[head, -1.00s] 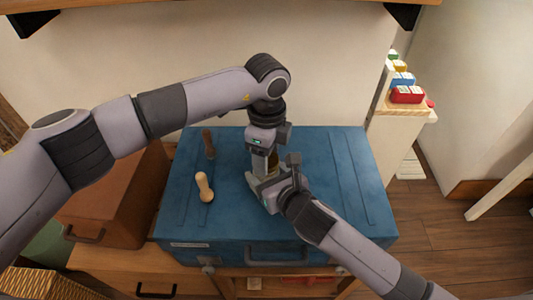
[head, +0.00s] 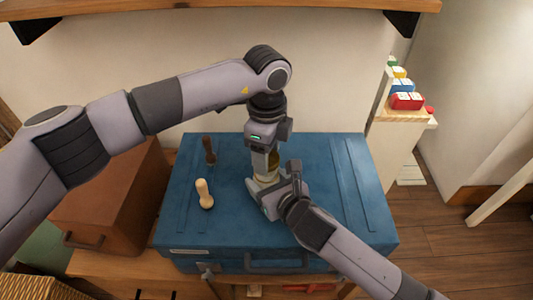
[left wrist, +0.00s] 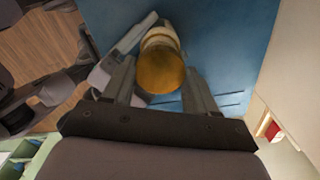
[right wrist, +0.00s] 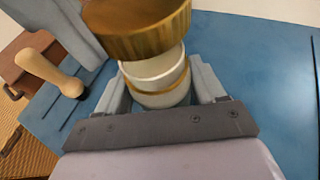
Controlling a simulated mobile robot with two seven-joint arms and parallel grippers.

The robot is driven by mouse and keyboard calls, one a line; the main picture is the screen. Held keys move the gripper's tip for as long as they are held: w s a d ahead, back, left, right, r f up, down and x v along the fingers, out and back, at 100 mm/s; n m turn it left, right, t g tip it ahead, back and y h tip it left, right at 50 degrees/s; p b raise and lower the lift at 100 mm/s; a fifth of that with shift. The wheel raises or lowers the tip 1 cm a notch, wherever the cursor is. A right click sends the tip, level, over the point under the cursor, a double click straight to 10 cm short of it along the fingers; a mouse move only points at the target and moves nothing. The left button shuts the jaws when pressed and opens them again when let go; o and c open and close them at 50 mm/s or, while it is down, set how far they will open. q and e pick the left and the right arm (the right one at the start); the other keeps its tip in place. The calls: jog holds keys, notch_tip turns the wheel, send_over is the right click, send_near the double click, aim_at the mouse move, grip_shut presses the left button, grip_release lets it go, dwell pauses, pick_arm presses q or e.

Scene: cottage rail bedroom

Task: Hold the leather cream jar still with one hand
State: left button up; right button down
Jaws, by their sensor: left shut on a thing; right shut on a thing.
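The leather cream jar (right wrist: 158,82) is pale with a gold band and stands upright on the blue case. Its open rim shows in the right wrist view. My right gripper (head: 263,187) is shut around the jar's body, one finger on each side. The gold-brown lid (right wrist: 138,28) is above the jar, with a gap between them. My left gripper (head: 265,166) points down and is shut on the lid, which also shows from above in the left wrist view (left wrist: 162,70). The lid hides much of the jar in that view.
The blue case (head: 335,215) is flat on top, with free room on its right side. A pale wooden-handled tool (head: 204,194) and a dark-handled one (head: 209,150) are to the left. A brown case (head: 105,205) stands further left. A shelf (head: 220,5) hangs above.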

pick_arm(q)
jog(key=shift+r, duration=1.55)
pick_arm(e)
grip_release()
jog(key=shift+s, duration=0.1)
